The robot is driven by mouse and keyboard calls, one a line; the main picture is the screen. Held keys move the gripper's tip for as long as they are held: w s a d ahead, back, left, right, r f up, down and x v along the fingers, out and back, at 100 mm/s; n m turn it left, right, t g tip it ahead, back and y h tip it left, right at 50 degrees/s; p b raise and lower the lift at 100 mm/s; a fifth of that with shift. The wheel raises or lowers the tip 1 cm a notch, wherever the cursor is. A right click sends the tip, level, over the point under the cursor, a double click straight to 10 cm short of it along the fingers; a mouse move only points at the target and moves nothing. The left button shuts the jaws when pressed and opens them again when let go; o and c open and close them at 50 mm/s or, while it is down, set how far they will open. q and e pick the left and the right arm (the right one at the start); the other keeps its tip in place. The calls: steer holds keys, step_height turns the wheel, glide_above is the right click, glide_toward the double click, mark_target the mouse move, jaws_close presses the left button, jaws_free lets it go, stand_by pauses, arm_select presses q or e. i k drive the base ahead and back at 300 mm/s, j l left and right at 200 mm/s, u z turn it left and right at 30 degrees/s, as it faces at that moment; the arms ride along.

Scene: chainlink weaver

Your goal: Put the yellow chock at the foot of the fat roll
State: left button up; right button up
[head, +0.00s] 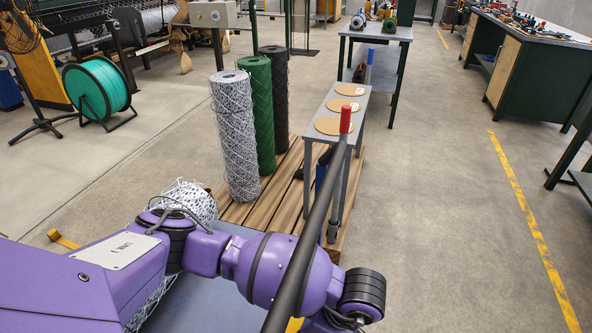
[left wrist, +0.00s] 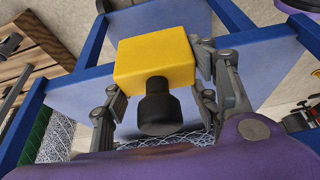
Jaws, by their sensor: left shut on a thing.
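The yellow chock (left wrist: 155,60) is a yellow block with a black knob (left wrist: 158,108), held between the fingers of my left gripper (left wrist: 155,80) in the left wrist view. A small yellow patch, likely the chock, shows at the bottom of the head view (head: 294,325), mostly hidden by my purple arm. A wide silver mesh roll (head: 190,202), likely the fat roll, lies by the blue-grey surface (head: 215,295), partly behind my arm. Mesh also shows below the chock in the left wrist view (left wrist: 172,143). The roll's foot is hidden. My right gripper is not in view.
Upright silver (head: 234,140), green (head: 259,115) and dark (head: 275,95) rolls stand on a wooden pallet (head: 240,212). A grey bench with round discs (head: 330,126) stands beside them. A black bar with a red tip (head: 345,120) crosses in front. Blue frame bars (left wrist: 70,78) surround the chock.

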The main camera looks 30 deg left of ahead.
mark_target(187, 297)
steer(key=k+j, duration=0.1)
steer(key=j, duration=0.5)
steer(key=k+j, duration=0.1)
steer(key=j, duration=0.5)
